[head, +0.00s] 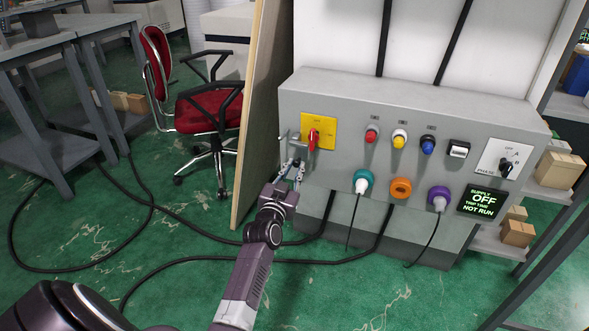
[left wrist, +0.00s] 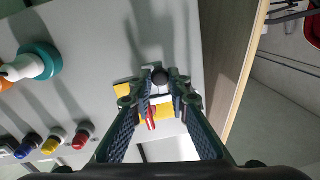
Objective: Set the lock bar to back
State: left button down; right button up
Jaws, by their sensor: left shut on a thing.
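The grey metal lock bar (head: 291,137) sits at the left edge of the grey control box, beside the yellow plate (head: 325,131) with its red rotary handle (head: 312,139). My left gripper (head: 292,168) reaches up from below to the box's left front corner. In the left wrist view, the gripper (left wrist: 159,77) is shut on the lock bar's dark round knob (left wrist: 160,76), which shows between the fingertips. The yellow plate (left wrist: 122,90) and red handle (left wrist: 150,118) lie behind the fingers. The bar is partly hidden by the fingers. My right gripper is in neither view.
The control box (head: 400,105) carries red, yellow and blue buttons, a phase knob (head: 506,168), several plugs or sockets, and a display (head: 480,203) reading "SUPPLY OFF" and "NOT RUN". A wooden panel (head: 262,95) stands close to its left. Black cables (head: 190,238) lie on the green floor.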

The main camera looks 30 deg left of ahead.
pick_arm(q)
jog(key=shift+s+a+r, duration=0.1)
jog(key=shift+s+a, duration=0.15)
jog(key=shift+a, duration=0.65)
jog(key=shift+s+a, duration=0.2)
jog(key=shift+a, duration=0.65)
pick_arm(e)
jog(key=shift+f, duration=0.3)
pick_arm(q)
jog(key=c, duration=1.8)
grip_release()
jog(key=shift+a, duration=0.15)
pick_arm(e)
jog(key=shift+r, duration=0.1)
pick_arm(q)
jog(key=v, duration=1.2)
